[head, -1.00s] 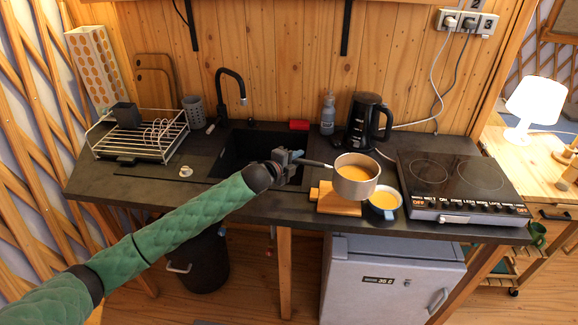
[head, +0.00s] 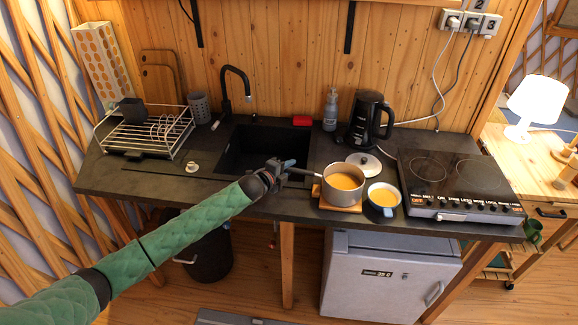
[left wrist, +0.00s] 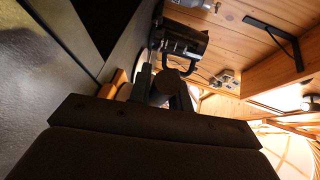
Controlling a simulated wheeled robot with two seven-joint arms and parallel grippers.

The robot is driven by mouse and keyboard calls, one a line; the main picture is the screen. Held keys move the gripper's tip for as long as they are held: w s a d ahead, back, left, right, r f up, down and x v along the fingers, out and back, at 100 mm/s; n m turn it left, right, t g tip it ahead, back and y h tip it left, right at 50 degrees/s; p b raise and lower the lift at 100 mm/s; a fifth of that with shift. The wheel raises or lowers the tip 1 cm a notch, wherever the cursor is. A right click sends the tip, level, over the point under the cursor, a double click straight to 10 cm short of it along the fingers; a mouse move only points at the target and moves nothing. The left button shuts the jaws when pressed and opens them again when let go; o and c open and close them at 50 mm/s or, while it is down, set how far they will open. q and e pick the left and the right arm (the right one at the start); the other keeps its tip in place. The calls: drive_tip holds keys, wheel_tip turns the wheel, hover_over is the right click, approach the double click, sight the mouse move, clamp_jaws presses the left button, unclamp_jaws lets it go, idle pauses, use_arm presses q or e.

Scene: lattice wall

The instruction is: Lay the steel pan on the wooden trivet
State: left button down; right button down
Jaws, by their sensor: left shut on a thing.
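The steel pan (head: 329,191) with orange soup is upright over the wooden trivet (head: 350,208) near the counter's front edge. Its base looks to be on the trivet; a thin gap cannot be ruled out. The trivet shows at the pan's front and left. My left gripper (head: 288,168) is shut on the pan's handle, left of the pan and beside the sink. In the left wrist view the dark fingers (left wrist: 172,88) show, with the pan mostly hidden behind them. My right gripper is not in view.
The hob (head: 456,180) is to the right, the sink (head: 262,148) to the left.

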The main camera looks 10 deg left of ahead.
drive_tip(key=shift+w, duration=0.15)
use_arm(q)
drive_tip(key=c, duration=1.3)
unclamp_jaws()
drive_tip(key=shift+f, duration=0.1)
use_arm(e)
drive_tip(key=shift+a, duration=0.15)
use_arm(q)
drive_tip(key=shift+r, duration=0.2)
drive_tip(key=shift+s+a+f, duration=0.15)
drive_tip(key=shift+s, duration=0.05)
drive_tip(key=b+v, duration=0.5)
drive_tip(key=v, duration=0.6)
drive_tip(key=shift+s, duration=0.25)
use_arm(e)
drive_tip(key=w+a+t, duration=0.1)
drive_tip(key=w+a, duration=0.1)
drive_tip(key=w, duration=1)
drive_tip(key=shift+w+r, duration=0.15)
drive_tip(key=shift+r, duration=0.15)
use_arm(q)
drive_tip(key=shift+s, duration=0.1)
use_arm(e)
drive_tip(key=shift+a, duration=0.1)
